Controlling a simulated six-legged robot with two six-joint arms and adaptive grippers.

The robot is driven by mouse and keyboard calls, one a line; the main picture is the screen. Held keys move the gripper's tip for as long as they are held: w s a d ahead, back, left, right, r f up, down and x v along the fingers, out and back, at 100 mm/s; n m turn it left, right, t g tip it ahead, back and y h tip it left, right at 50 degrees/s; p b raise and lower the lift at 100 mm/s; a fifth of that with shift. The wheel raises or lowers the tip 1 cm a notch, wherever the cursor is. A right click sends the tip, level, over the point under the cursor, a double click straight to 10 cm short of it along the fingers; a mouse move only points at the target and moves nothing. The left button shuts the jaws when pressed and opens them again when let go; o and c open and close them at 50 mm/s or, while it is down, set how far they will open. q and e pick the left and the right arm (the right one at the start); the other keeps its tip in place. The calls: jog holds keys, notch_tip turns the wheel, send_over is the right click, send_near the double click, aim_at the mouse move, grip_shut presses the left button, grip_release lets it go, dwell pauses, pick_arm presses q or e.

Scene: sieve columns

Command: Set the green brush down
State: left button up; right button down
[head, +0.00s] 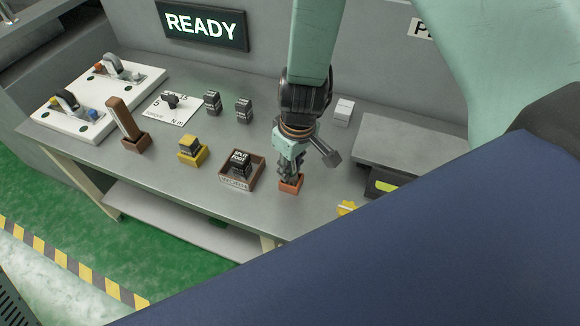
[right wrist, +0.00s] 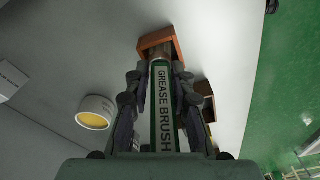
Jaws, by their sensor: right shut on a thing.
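The green brush (right wrist: 164,105), labelled GREASE BRUSH, stands between the fingers of my right gripper (right wrist: 162,110) in the right wrist view. The gripper is shut on it. The brush's far end reaches into the opening of a small orange-brown holder (right wrist: 143,44); how deep it sits I cannot tell. In the head view my right gripper (head: 289,170) points down just above this holder (head: 291,185) on the grey bench, and it mostly hides the brush. My left gripper is not in view.
Left of the holder are a brown tray (head: 225,181) with a black block, a yellow block (head: 189,145) and a brown upright piece (head: 122,116). A yellow item (head: 347,208) lies to the right. The bench's front edge is close.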

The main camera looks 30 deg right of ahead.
aim_at(295, 177)
jog(key=c, duration=1.6)
grip_release()
jog(key=shift+s+r, duration=0.1)
jog(key=shift+r, duration=0.05)
jog(key=shift+o, duration=1.4)
jog(key=shift+s+a+r, duration=0.15)
jog(key=shift+a+r, duration=0.05)
jog(key=shift+o, duration=0.8)
jog(key=shift+w+f, duration=0.15)
jog(key=shift+w, duration=0.05)
jog(key=shift+d, duration=0.2)
jog(key=shift+s, duration=0.1)
jog(key=r+p, duration=0.2)
jog(key=r, duration=0.2)
jog(key=s+r+p, duration=0.1)
jog(key=r+p, duration=0.1)
jog(key=r, duration=0.2)
jog(key=r+p, duration=0.2)
jog(key=r, duration=0.2)
jog(key=shift+s+d, duration=0.15)
